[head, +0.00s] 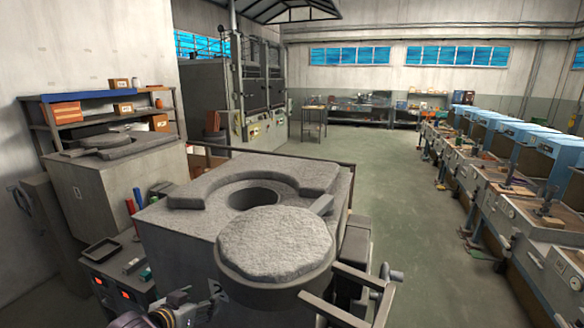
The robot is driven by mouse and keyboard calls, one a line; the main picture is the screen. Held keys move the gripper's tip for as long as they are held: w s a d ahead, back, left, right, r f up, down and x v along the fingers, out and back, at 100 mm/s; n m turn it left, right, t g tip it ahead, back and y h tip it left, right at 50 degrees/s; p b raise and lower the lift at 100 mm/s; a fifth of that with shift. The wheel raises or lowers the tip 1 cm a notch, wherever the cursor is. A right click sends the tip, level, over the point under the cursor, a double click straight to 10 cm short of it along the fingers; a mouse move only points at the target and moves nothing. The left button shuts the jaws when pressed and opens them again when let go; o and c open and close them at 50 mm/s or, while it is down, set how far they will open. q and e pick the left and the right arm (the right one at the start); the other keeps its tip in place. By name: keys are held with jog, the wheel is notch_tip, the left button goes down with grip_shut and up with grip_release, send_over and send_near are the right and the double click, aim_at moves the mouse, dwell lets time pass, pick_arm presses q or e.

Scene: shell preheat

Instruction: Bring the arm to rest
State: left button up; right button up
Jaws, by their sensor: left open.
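My left gripper (212,294) shows at the bottom edge, left of centre, with part of my left arm behind it. It is open, and I see nothing held in it. It is low beside the near furnace (180,225), close to the round lid (275,243). The lid is a thick disc with a rough grey top, set in front of the furnace's round opening (252,198). The opening is uncovered, with a raised grey collar around it. My right gripper is not in view.
Metal bars (350,292) and a crank (391,275) stick out right of the lid. A control box (115,280) with red displays stands left. A second furnace (95,180) and shelves are behind it. Workbenches (500,185) line the right. The floor (425,240) between is clear.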

pick_arm(q)
jog(key=s+d+f+g+y, duration=0.1)
jog(key=s+f+g, duration=0.3)
jog(key=s+f, duration=0.5)
jog(key=s+d+f+g+y, duration=0.1)
jog(key=s+f+g, duration=0.2)
jog(key=s+f, duration=0.55)
jog(key=s+f+g, duration=0.1)
jog(key=s+f, duration=0.2)
jog(key=f, duration=1.3)
jog(key=s+f+g, duration=0.1)
jog(key=s+f, duration=0.1)
jog(key=f, duration=1.4)
jog(key=s+a+f, duration=0.2)
jog(key=s+f, duration=0.7)
jog(key=s, duration=0.2)
jog(key=s+a+f+g, duration=0.1)
jog(key=s+a+f, duration=0.1)
jog(key=s+f, duration=0.8)
jog(key=shift+s+a+f+b, duration=0.2)
jog(key=shift+s+b, duration=0.15)
jog(key=shift+s, duration=0.4)
